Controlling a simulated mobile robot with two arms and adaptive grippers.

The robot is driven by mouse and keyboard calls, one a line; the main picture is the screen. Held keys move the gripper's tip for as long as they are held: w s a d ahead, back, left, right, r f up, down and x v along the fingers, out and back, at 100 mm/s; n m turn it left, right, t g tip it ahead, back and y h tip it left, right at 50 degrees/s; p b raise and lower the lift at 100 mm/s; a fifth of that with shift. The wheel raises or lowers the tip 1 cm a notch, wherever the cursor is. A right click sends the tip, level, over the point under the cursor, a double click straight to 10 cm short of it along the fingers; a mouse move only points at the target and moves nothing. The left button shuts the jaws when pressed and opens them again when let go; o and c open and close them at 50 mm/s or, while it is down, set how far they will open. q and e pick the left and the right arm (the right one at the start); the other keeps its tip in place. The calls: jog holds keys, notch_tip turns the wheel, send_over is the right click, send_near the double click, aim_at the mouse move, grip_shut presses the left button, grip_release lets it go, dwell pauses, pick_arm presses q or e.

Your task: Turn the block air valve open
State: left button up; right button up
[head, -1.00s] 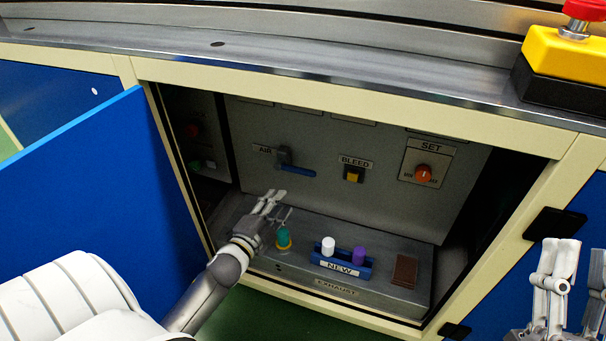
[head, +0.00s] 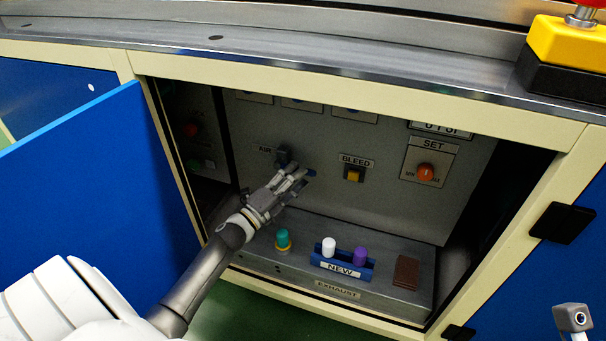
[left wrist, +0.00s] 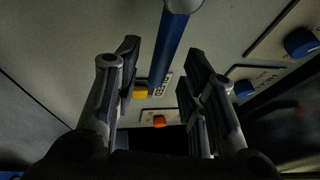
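The air valve's blue lever (head: 311,172) sticks out to the right from its dark pivot (head: 283,156) beside the AIR label on the cabinet's back panel. My left gripper (head: 297,173) is at the lever in the head view and hides its middle. In the left wrist view the blue lever (left wrist: 168,52) runs between the two spread fingers (left wrist: 153,85), with a visible space on each side. The left gripper is open. My right gripper's fingers are not in view.
Right of the valve are the yellow BLEED button (head: 353,175) and orange SET knob (head: 425,172). Below, a ledge holds a green-capped part (head: 283,240), a blue NEW rack (head: 341,267) and a brown block (head: 406,270). The blue door (head: 100,190) stands open at left.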

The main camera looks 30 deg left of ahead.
pick_arm(q)
jog(key=shift+b+x, duration=0.3)
jog(key=shift+x, duration=1.35)
grip_shut()
